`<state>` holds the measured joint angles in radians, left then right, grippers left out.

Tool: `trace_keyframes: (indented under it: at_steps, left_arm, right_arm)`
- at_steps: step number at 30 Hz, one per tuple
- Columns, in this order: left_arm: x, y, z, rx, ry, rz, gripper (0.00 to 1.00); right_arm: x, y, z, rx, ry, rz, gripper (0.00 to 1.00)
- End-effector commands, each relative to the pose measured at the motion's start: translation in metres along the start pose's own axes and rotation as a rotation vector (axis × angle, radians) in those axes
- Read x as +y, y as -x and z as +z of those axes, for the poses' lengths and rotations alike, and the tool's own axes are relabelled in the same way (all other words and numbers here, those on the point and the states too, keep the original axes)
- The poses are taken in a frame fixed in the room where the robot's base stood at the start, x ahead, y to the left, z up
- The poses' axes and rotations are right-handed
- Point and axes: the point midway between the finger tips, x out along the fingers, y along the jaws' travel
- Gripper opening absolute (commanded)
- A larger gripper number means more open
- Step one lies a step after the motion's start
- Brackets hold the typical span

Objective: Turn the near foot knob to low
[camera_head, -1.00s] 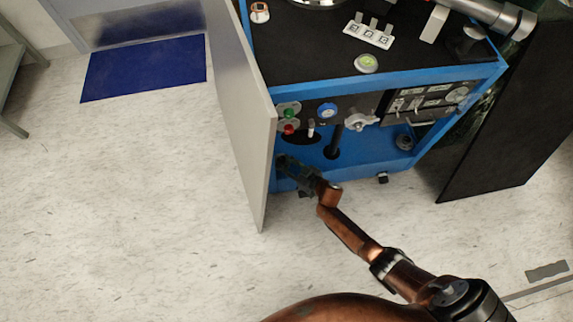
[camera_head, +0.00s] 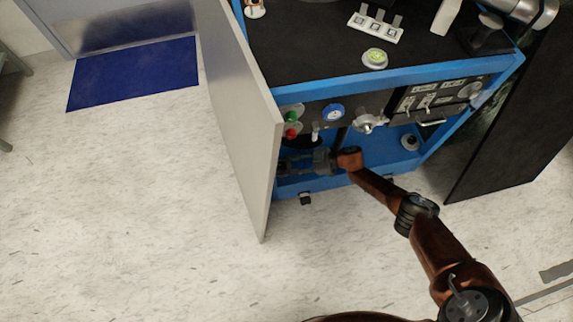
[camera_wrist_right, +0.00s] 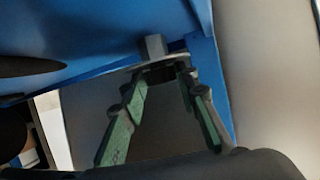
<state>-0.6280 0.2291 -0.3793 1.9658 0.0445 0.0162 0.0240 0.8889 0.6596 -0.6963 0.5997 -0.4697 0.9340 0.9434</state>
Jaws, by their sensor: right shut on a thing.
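The blue-framed cabinet (camera_head: 400,78) stands at the upper middle of the head view. My right gripper (camera_head: 284,167) reaches in from the right at its lower left front, beside the open grey door. In the right wrist view the near foot knob (camera_wrist_right: 180,60) is a grey disc under a squarish grey stem, close to a blue corner. The fingers of my right gripper (camera_wrist_right: 162,75), with green inner faces, are shut on this knob from both sides. The knob's setting cannot be read. In the head view the gripper hides the knob. My left gripper is not in view.
The open grey door (camera_head: 243,130) stands close to the left of my gripper. A dark panel (camera_head: 515,130) stands on the right. The cabinet front bears a red button (camera_head: 291,132), a blue-rimmed gauge (camera_head: 333,113) and switches. The floor in front is clear.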

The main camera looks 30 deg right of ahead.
Motion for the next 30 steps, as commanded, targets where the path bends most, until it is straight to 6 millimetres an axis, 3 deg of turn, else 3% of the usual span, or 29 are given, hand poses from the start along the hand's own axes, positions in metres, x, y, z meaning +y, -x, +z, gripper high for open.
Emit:
trace_keyframes:
  at_steps: [16,17,18,30]
  left_arm:
    - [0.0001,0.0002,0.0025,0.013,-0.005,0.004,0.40]
    - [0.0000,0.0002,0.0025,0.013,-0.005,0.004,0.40]
    - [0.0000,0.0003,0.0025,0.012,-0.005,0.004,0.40]
    - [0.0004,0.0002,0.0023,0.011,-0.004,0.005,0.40]
  right_arm:
    - [0.0005,-0.0005,0.0012,-0.004,0.012,-0.021,0.04]
    - [0.0004,-0.0005,0.0012,-0.004,0.012,-0.021,0.29]
    - [0.0004,-0.0005,0.0011,-0.003,0.012,-0.021,0.32]
    - [0.0007,0.0048,0.0009,-0.002,0.010,-0.021,0.36]
